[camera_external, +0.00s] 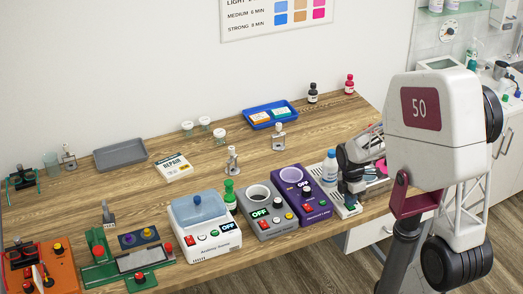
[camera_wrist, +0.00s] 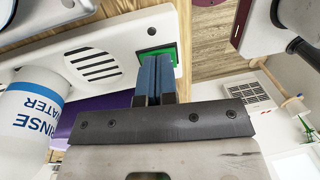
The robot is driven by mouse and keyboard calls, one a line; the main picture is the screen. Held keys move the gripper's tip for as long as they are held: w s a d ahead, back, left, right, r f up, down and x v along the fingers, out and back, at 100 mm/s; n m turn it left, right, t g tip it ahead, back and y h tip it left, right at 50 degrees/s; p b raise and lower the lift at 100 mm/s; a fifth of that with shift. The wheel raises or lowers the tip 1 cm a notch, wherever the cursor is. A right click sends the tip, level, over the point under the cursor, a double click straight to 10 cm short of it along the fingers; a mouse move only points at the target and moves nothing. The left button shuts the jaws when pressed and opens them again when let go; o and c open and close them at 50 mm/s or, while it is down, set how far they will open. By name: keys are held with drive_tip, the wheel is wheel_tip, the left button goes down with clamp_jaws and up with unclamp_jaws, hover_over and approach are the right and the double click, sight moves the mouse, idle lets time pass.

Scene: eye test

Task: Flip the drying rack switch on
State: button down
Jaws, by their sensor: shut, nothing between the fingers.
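The drying rack is a white base with dark vent slots; it shows in the wrist view (camera_wrist: 60,45) and at the bench's front edge in the external view (camera_external: 343,211). A green switch (camera_wrist: 168,50) sits at its end in the wrist view. My gripper (camera_wrist: 152,62) is shut and empty, its blue fingertips at the switch, touching or very close; I cannot tell which. The fingers hide part of the switch, so its position is unclear. In the external view my gripper (camera_external: 350,196) is over the rack, its fingertips hard to make out.
A rinse water bottle (camera_wrist: 28,110) stands on the rack beside my gripper, also seen in the external view (camera_external: 330,168). A purple device (camera_external: 302,199) stands left of the rack, then a grey one (camera_external: 264,215) and a white one (camera_external: 203,229). The bench behind is partly clear.

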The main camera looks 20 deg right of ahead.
drive_tip(key=shift+w+r, duration=0.15)
drive_tip(key=shift+r, duration=0.05)
idle(0.4)
wheel_tip(320, 180, up, 14)
drive_tip(key=w, duration=0.1)
drive_tip(key=shift+w+f, duration=0.2)
drive_tip(key=shift+w, duration=0.15)
drive_tip(key=shift+s+d, duration=0.1)
drive_tip(key=shift+d, duration=0.05)
idle(0.5)
drive_tip(key=shift+s+d+f+t+y, duration=0.1)
drive_tip(key=shift+s+d+t+y, duration=0.1)
drive_tip(key=shift+s+d+y, duration=0.55)
drive_tip(key=shift+s+d+t+y, duration=0.2)
drive_tip(key=shift+s+d+y, duration=0.2)
drive_tip(key=shift+d+y, duration=0.5)
drive_tip(key=shift+a, duration=0.1)
drive_tip(key=shift+f, duration=0.1)
drive_tip(key=x, duration=1.2)
drive_tip(key=shift+d+f, duration=0.1)
drive_tip(key=shift+d, duration=0.15)
drive_tip(key=shift+s+f, duration=0.15)
drive_tip(key=shift+f, duration=0.65)
